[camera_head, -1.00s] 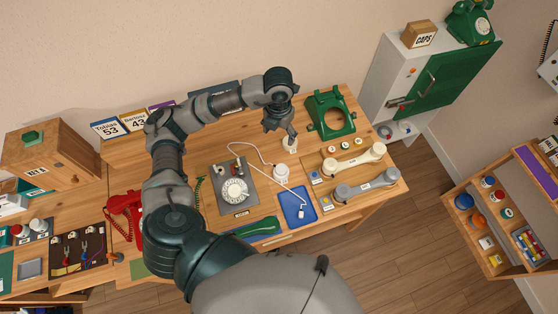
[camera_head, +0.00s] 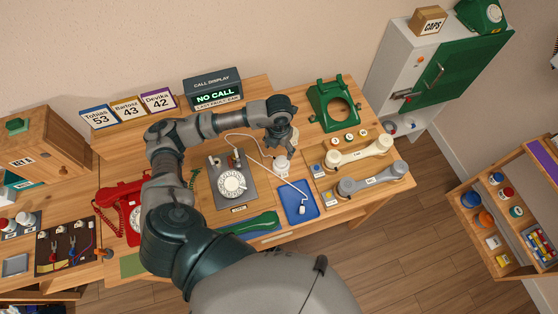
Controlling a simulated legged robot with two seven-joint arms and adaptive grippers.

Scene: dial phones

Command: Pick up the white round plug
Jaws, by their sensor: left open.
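A small white round piece (camera_head: 281,166), with a white cord beside it, stands on the wooden desk between the rotary dial unit and a blue tray (camera_head: 300,200). A smaller white cord end (camera_head: 302,210) lies on that tray. I cannot tell for certain which of the two is the round plug. My left gripper (camera_head: 284,151) points down just behind and above the round piece. It is open, with its fingers small and partly hidden by its own wrist; contact cannot be made out. My right gripper is out of view.
The grey dial unit (camera_head: 232,182) stands left of the round piece. Cream (camera_head: 360,152) and grey (camera_head: 372,180) handsets lie to the right. A green phone shell (camera_head: 333,103) stands behind, and a call display (camera_head: 213,90) at the back.

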